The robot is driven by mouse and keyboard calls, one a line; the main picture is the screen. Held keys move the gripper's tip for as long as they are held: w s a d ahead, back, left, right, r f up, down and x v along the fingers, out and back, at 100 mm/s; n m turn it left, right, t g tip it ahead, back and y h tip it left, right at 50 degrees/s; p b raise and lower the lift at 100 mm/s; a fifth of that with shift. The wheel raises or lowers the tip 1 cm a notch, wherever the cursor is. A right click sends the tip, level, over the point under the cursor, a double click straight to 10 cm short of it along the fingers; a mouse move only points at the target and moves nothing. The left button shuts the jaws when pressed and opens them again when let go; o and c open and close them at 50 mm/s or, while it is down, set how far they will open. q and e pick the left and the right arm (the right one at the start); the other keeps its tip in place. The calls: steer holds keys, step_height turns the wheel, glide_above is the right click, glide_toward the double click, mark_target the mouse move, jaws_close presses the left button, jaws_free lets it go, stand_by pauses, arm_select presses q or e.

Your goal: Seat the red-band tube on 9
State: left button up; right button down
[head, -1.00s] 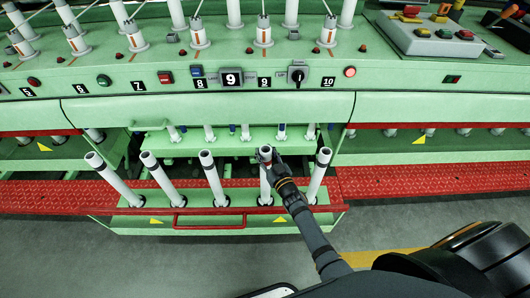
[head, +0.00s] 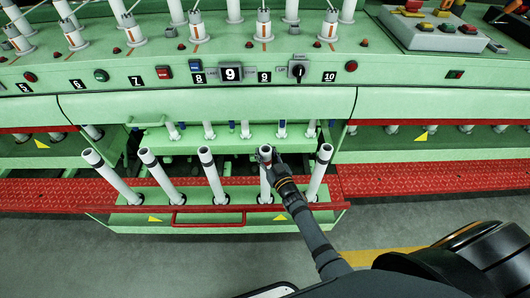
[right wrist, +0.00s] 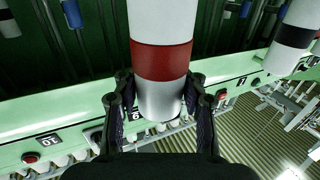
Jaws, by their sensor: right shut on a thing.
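The red-band tube (head: 264,184) is white and stands in the pulled-out green tray (head: 232,201), fourth from the left in a row of several tubes. My right gripper (head: 270,157) is around its upper end. In the right wrist view the red band (right wrist: 162,61) shows clearly, and the fingers of my right gripper (right wrist: 157,98) are shut on the tube near its end. The number 9 label (head: 264,77) is on the green machine front, with a post (head: 263,28) above it. My left gripper is not in view.
Other white tubes (head: 212,178) stand beside the held one, close on both sides. A larger 9 display (head: 231,73) sits left of the label. A rotary switch (head: 298,69) is to the right. A red step (head: 420,178) runs along the machine.

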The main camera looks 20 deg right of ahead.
steer(key=shift+f, duration=0.15)
steer(key=c, duration=0.7)
jaws_free()
steer(key=shift+o, duration=0.2)
steer(key=o, duration=0.6)
steer(key=shift+o, duration=0.2)
steer(key=s+d, duration=0.1)
steer(key=s, duration=1.1)
steer(key=shift+d, duration=0.35)
steer(key=shift+w+d, duration=0.1)
